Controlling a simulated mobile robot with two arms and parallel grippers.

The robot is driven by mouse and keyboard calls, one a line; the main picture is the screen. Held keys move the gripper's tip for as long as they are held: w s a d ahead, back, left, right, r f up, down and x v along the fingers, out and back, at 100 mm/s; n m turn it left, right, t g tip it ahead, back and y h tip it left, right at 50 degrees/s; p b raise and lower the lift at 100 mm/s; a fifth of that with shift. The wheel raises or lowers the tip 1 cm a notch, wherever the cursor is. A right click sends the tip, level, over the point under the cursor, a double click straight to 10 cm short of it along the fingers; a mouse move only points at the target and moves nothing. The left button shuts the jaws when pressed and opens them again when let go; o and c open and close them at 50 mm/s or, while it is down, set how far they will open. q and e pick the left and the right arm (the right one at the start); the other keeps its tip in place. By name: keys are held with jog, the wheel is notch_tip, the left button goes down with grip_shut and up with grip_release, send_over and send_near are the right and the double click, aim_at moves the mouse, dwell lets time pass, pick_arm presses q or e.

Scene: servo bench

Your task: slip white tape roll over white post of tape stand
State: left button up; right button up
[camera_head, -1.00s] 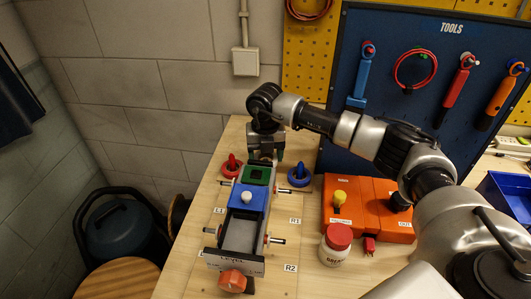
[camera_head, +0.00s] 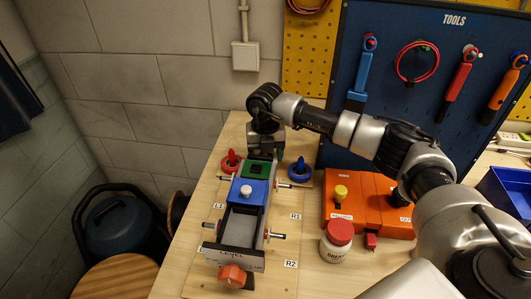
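My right gripper (camera_head: 267,152) comes down at the far end of the bench, just behind a long device with a green block (camera_head: 255,168). Its fingertips are partly hidden, so its opening is unclear. I cannot make out a white tape roll or a white post; they may be hidden by the gripper or the device. A red ring around a red post (camera_head: 231,160) stands left of the gripper. A blue ring around a blue post (camera_head: 299,172) stands to its right. My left gripper is not in view.
The device has a blue block with a white knob (camera_head: 246,190), side pins and an orange front knob (camera_head: 232,275). An orange box (camera_head: 372,205) and a white jar with red lid (camera_head: 338,240) stand to the right. A tool board (camera_head: 440,80) rises behind.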

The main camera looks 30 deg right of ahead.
jog(key=shift+f+b, duration=0.85)
jog(key=shift+f, duration=0.7)
jog(key=o, duration=1)
jog(key=shift+c, duration=0.3)
jog(key=shift+c, duration=0.2)
jog(key=shift+r, duration=0.15)
jog(key=shift+r+p, duration=3.35)
jog(key=shift+r, duration=1.55)
